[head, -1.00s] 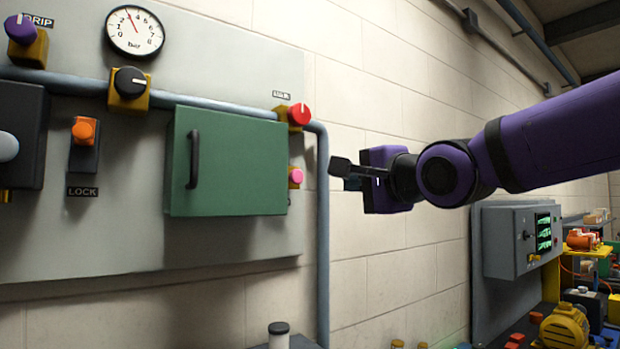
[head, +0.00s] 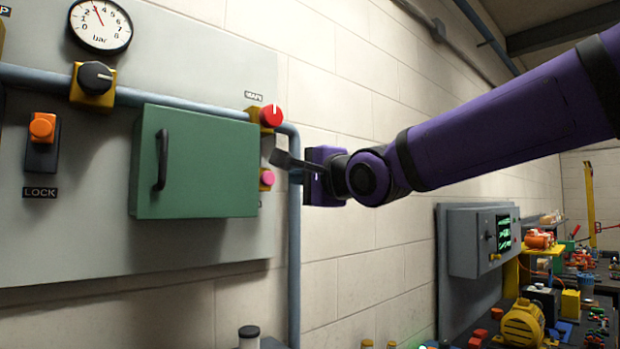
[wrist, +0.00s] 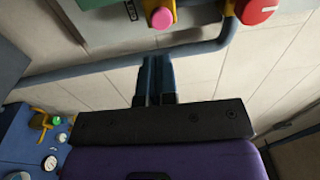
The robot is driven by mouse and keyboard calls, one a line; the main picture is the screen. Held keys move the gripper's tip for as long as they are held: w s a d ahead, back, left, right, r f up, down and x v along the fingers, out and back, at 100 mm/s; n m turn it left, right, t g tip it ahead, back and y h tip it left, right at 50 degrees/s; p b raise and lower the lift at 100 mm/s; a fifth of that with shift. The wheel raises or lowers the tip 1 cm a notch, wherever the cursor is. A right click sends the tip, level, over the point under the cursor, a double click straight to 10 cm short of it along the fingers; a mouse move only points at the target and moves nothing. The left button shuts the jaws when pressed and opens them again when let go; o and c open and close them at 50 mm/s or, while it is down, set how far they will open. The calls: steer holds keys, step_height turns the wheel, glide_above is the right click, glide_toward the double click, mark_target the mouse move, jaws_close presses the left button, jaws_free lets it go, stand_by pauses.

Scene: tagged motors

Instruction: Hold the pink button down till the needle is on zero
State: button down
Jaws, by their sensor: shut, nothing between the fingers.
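The pink button (head: 267,178) is on the right edge of the grey panel, beside the green box and below a red knob. It also shows at the top of the wrist view (wrist: 162,18). My gripper (head: 276,160) is shut and empty. Its fingertips are close to the button in the head view, but in the wrist view the fingers (wrist: 155,62) end below it, with a gap between. The round bar gauge (head: 100,25) is at the upper left; its red needle points up and slightly left, between 2 and 3, off zero.
The green box (head: 200,165) with a black handle stands out from the panel left of the button. The red knob (head: 271,115) is just above the button. A blue-grey pipe (head: 294,240) runs down the panel's right side.

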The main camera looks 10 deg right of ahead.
mark_target(269, 178)
steer(key=x, duration=0.9)
steer(key=shift+a, duration=0.1)
steer(key=shift+w+a, duration=0.35)
steer(key=shift+w, duration=0.2)
steer(key=shift+w+r, duration=0.15)
steer(key=shift+r, duration=0.05)
steer(key=shift+w+a+f, duration=0.1)
steer(key=shift+w+a, duration=0.05)
steer(key=shift+a, duration=0.05)
stand_by(0.5)
